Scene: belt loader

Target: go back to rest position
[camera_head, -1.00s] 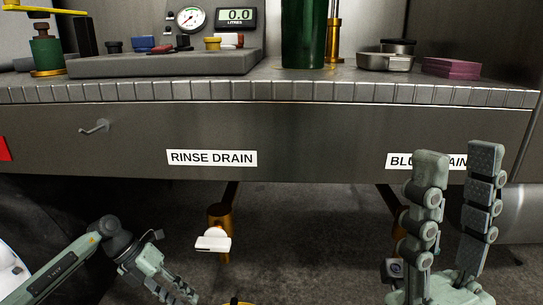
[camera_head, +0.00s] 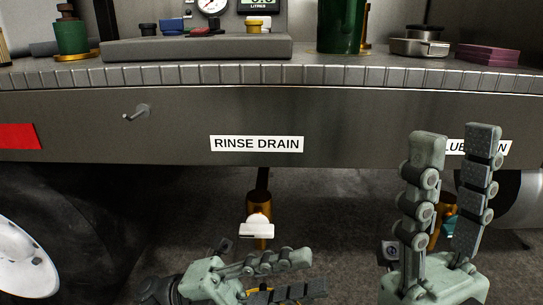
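My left gripper (camera_head: 298,275) is at the bottom centre, pointing right, its two fingers apart with nothing seen between them. It is below the rinse drain valve (camera_head: 257,229), which has a white handle and a brass body, and does not touch it. My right gripper (camera_head: 448,150) is at the lower right, pointing up.
The steel counter (camera_head: 350,75) carries a grey mat (camera_head: 195,47), a green cylinder (camera_head: 342,25), a metal pan (camera_head: 418,47) and purple pads (camera_head: 488,54). A hook (camera_head: 137,112) sticks out of the panel. A wheel (camera_head: 25,255) stands at lower left. A second brass valve (camera_head: 443,210) is partly hidden behind my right gripper.

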